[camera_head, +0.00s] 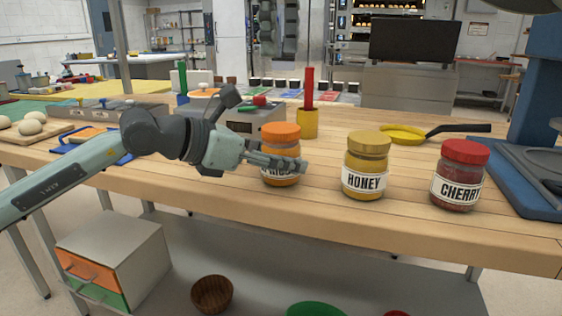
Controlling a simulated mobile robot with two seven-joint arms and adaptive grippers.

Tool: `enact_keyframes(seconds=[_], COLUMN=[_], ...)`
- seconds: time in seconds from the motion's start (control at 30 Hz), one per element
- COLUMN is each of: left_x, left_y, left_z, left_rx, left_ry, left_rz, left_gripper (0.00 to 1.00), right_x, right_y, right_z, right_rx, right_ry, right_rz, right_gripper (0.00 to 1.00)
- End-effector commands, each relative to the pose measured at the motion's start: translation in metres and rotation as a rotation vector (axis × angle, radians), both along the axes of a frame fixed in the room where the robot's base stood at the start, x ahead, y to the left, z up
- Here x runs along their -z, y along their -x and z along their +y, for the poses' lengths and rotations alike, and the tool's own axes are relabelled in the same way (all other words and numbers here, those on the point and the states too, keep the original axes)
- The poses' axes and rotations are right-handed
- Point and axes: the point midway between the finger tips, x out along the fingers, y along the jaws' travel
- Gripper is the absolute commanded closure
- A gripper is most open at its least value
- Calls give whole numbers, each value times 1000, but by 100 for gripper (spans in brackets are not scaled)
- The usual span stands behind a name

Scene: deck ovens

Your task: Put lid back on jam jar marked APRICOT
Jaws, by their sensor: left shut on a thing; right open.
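The apricot jar (282,182) stands on the wooden counter, left of the other two jars. Its label is partly hidden behind my fingers; only middle letters show. An orange lid (281,131) sits on top of this jar; I cannot tell whether it is fully seated. My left gripper (285,163) comes in from the left and is shut on the jar's body, just below the lid. My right gripper is not in view.
A honey jar (366,150) with a yellow lid and a cherry jar (462,160) with a red lid stand to the right. A yellow pan (402,133) lies behind them. A yellow pot (307,124) stands behind the apricot jar. The counter's front strip is clear.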

Motion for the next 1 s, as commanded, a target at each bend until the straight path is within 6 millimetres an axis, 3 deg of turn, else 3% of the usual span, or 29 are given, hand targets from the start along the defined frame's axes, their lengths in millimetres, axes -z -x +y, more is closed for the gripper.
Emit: enact_keyframes(seconds=[0.1,0.13,0.3,0.67,1.0], left_x=[0,0,0,-1,-23], left_y=[0,0,0,1,31], left_z=[0,0,0,3,50], left_rx=[0,0,0,-1,-4], left_ry=[0,0,0,0,-2], left_rz=[0,0,0,0,-1], left_gripper=[100,36,16,16,16], right_x=[0,0,0,0,0], right_y=[0,0,0,0,0], right_z=[0,0,0,0,0], right_rx=[0,0,0,1,1], right_ry=[0,0,0,0,0], right_rz=[0,0,0,1,0], right_gripper=[20,20,20,20,20])
